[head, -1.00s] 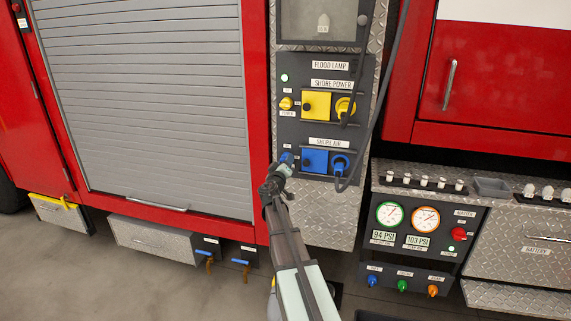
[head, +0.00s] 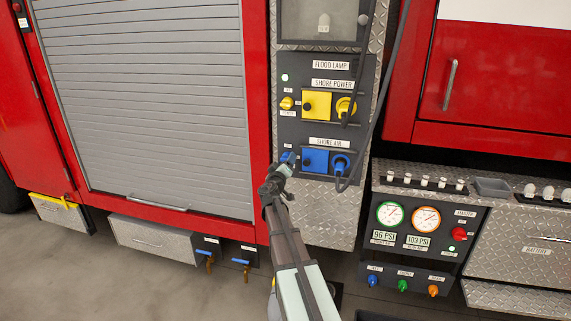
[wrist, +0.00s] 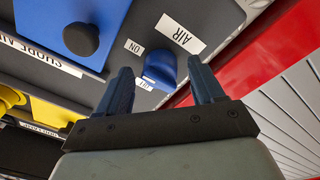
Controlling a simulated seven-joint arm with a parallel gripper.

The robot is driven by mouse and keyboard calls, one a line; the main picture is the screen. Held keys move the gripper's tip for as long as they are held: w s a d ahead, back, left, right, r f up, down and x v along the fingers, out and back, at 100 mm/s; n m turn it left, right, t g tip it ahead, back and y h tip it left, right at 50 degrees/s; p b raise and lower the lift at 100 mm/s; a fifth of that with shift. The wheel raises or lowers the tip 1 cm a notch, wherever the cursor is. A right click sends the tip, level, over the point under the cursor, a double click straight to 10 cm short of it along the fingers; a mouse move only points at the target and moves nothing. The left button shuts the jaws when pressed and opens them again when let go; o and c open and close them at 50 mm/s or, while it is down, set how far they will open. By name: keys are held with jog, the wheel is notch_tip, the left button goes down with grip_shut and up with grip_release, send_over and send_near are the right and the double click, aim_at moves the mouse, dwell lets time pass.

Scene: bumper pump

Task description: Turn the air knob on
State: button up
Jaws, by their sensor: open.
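The air knob is blue and round-ended in the wrist view (wrist: 160,67), beside a white AIR label (wrist: 181,34) and a small ON label (wrist: 134,46). Another small label near the knob is partly hidden. My gripper (wrist: 160,74) is open, with one finger on each side of the knob as seen from the wrist. I cannot tell whether the fingers touch it, or which way the knob points.
A blue plug (head: 341,164) with a dark hanging cable is right of the cover. Yellow shore power parts (head: 317,104) sit above. A gauge panel (head: 407,222) is at lower right, its left readout at 96 PSI. A grey shutter (head: 150,100) is at left.

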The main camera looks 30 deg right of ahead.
jog(key=v, duration=1.3)
jog(key=shift+s+a, duration=0.15)
jog(key=shift+n, duration=0.3)
jog(key=s+d+f+m+g+y, duration=0.1)
jog(key=s+d+f+g+y, duration=0.1)
jog(key=s+f+g, duration=0.85)
jog(key=s+a+f+g+y, duration=0.1)
jog(key=s+a+f+y, duration=0.25)
jog(key=f, duration=0.45)
jog(key=s+a+f+g+y, duration=0.1)
jog(key=s+a+f+y, duration=0.1)
jog(key=s+a+f, duration=0.45)
jog(key=s+a+f+g+y, duration=0.1)
jog(key=a+f+y, duration=0.15)
jog(key=f, duration=0.65)
jog(key=s+a+f+g+y, duration=0.3)
jog(key=s+a+f, duration=0.7)
jog(key=s+f, duration=0.2)
jog(key=s+a+f+g, duration=0.2)
jog(key=s+f, duration=0.2)
jog(key=s, duration=0.5)
jog(key=s+a+f+g, duration=0.1)
jog(key=s+a+f, duration=0.2)
jog(key=s, duration=0.6)
notch_tip(320, 180, down, 2)
jog(key=shift+s+a+f+n+g, duration=0.1)
jog(key=shift+s+a+n+g, duration=0.05)
jog(key=shift+s+n+g, duration=0.2)
